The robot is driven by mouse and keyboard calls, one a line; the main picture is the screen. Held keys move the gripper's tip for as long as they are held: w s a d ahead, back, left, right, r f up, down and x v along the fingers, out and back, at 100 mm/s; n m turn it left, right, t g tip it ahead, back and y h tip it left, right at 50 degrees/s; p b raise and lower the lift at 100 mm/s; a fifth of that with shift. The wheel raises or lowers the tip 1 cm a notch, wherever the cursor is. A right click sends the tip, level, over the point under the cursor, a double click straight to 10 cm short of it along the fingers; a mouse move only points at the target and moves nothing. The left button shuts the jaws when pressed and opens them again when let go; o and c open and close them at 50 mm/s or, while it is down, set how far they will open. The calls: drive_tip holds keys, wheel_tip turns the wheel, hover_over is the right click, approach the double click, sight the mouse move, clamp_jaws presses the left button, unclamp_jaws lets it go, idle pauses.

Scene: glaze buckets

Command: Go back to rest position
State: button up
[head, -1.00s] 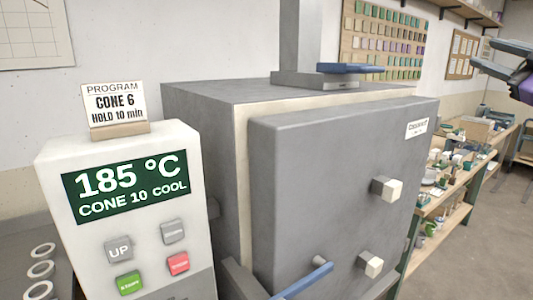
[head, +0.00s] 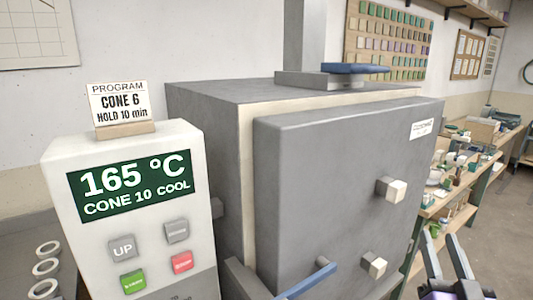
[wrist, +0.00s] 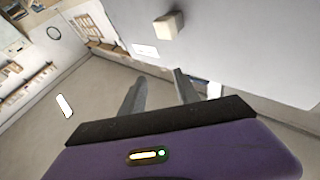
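My gripper (head: 444,245) is at the lower right of the head view, in front of the worktable and right of the kiln door. Its two fingers stand apart with nothing between them. In the wrist view the gripper (wrist: 160,88) also shows spread, empty fingers. The grey kiln (head: 340,185) has its door shut, with two pale knobs and a blue-gripped handle (head: 307,280) at the bottom. The controller (head: 130,200) at the left reads 165 °C and CONE 10 COOL. A card (head: 118,103) on top reads CONE 6, HOLD 10 min.
A worktable (head: 440,205) with pots and small items stands right of the kiln. Open floor (head: 505,235) lies at the far right. A blue-topped part (head: 355,68) sits on the kiln's top. Several pale rings (head: 46,268) lie at the lower left.

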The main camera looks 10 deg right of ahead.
drive_tip(key=s+a+f+n+g+y, duration=0.1)
drive_tip(key=s+a+f+n+y, duration=0.1)
drive_tip(key=s+a+f, duration=0.4)
drive_tip(key=s+a+f+n+g+y, duration=0.2)
drive_tip(key=s+a+f+y, duration=0.2)
drive_tip(key=s+a, duration=0.5)
drive_tip(key=s+a+f+n+g+y, duration=0.2)
drive_tip(key=s+a+f, duration=0.5)
drive_tip(key=s, duration=0.8)
drive_tip(key=shift+s+a+f+y, duration=0.35)
drive_tip(key=shift+s+a+y, duration=0.05)
drive_tip(key=shift+a+y, duration=0.3)
